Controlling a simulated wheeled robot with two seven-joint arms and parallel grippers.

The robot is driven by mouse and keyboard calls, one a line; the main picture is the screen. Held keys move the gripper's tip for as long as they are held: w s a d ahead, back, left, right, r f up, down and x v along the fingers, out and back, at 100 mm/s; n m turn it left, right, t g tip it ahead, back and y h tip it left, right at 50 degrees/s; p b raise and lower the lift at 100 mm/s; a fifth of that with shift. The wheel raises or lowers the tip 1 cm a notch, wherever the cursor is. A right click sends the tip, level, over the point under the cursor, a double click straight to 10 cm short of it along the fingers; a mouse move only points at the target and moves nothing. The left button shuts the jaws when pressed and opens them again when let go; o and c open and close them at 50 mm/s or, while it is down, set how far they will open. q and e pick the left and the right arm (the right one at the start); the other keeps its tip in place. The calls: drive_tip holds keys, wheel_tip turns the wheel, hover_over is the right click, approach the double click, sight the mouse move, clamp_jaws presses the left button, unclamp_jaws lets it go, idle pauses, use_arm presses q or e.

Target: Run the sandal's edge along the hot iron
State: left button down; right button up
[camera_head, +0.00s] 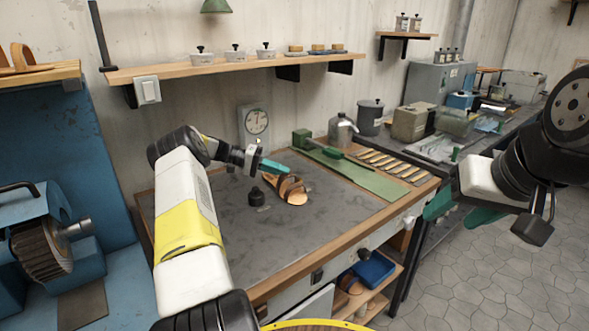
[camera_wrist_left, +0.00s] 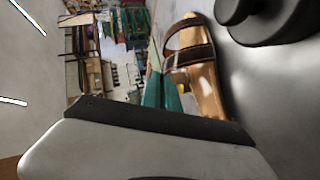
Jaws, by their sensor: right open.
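A brown sandal (camera_head: 291,190) with dark straps is on or just above the grey worktop. My left gripper (camera_head: 284,168) has its teal fingertips at the sandal's upper strap. In the left wrist view the fingers (camera_wrist_left: 160,90) are close together, with the sandal (camera_wrist_left: 203,88) right beside them; whether they hold it is unclear. A green tool with a long dark rod (camera_head: 345,158) lies on the green mat (camera_head: 378,182) behind; I cannot tell whether it is the hot iron. My right gripper (camera_head: 458,210) is open and empty, beyond the bench's right edge.
A black knobbed piece (camera_head: 256,197) stands left of the sandal. Several sole-shaped pieces (camera_head: 390,165) line the bench's back right. The worktop's front (camera_head: 260,250) is clear.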

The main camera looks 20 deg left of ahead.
use_arm(q)
drive_tip(key=shift+w, duration=0.1)
drive_tip(key=shift+w+a, duration=0.35)
drive_tip(key=shift+a, duration=0.2)
drive_tip(key=shift+w+a+r, duration=0.1)
drive_tip(key=shift+w+a, duration=0.05)
drive_tip(key=shift+a, duration=0.1)
drive_tip(key=shift+w+a, duration=0.3)
drive_tip(key=shift+a, duration=0.1)
drive_tip(key=shift+a, duration=0.15)
idle(0.5)
drive_tip(key=shift+w, duration=0.2)
idle(1.1)
